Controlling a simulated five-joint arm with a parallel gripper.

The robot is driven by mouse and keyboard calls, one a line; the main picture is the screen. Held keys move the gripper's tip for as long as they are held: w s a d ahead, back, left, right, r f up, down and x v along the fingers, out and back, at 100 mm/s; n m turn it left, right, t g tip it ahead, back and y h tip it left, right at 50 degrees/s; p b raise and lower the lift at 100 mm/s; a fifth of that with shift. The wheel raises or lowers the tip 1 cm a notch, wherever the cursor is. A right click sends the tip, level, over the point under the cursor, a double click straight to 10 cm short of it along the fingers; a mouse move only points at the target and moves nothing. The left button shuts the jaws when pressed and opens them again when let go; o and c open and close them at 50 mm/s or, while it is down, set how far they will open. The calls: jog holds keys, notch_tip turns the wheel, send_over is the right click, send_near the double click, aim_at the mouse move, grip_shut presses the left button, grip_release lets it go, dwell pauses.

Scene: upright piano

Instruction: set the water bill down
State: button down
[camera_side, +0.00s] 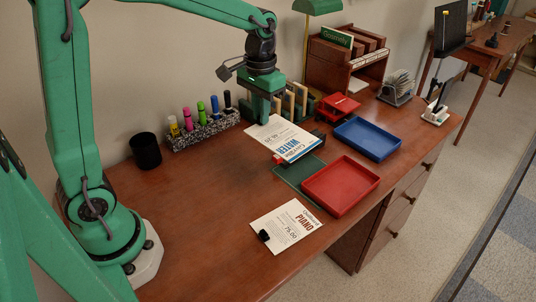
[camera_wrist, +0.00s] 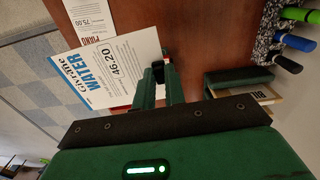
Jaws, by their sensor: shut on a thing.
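The water bill (camera_side: 284,137) is a white sheet with "WATER" in blue letters and a blue band along one edge. My gripper (camera_side: 263,112) is shut on its far edge in the side view. In the wrist view the bill (camera_wrist: 108,72) reaches left from the fingertips (camera_wrist: 160,66) and reads 46.20. It appears to be above the desk, but its exact height is hard to tell. In the side view, its near end overlaps the area by the green tray (camera_side: 296,180), partly hiding what is behind.
A red tray (camera_side: 341,186) and a blue tray (camera_side: 368,139) stand to the right. A piano bill (camera_side: 287,226) with a small black object on it lies in front. A marker holder (camera_side: 204,131) and black cup (camera_side: 145,150) stand at the left. The desk's middle left is clear.

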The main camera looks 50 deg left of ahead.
aim_at(299, 144)
jog(key=shift+w+d+m, duration=0.1)
jog(key=shift+w+m, duration=0.1)
jog(key=shift+m, duration=0.1)
jog(key=shift+d, duration=0.1)
jog(key=shift+w+d+f+n, duration=0.1)
jog(key=shift+w+d+n, duration=0.05)
jog(key=shift+d+n, duration=0.4)
jog(key=d+f+n, duration=0.1)
jog(key=d+n, duration=0.1)
jog(key=d, duration=0.1)
jog(key=d+n, duration=0.3)
jog(key=d+f+n, duration=0.1)
jog(key=d+n, duration=0.1)
jog(key=d, duration=0.2)
jog(key=shift+w+d+f, duration=0.1)
jog(key=shift+w+f, duration=0.15)
jog(key=shift+f, duration=0.1)
jog(key=s+d+f+n, duration=0.1)
jog(key=d+n, duration=0.4)
jog(key=d, duration=0.1)
jog(key=s+d+f+n, duration=0.2)
jog(key=d+n, duration=0.3)
jog(key=d, duration=0.1)
jog(key=shift+d+f, duration=0.25)
jog(key=shift+d, duration=0.1)
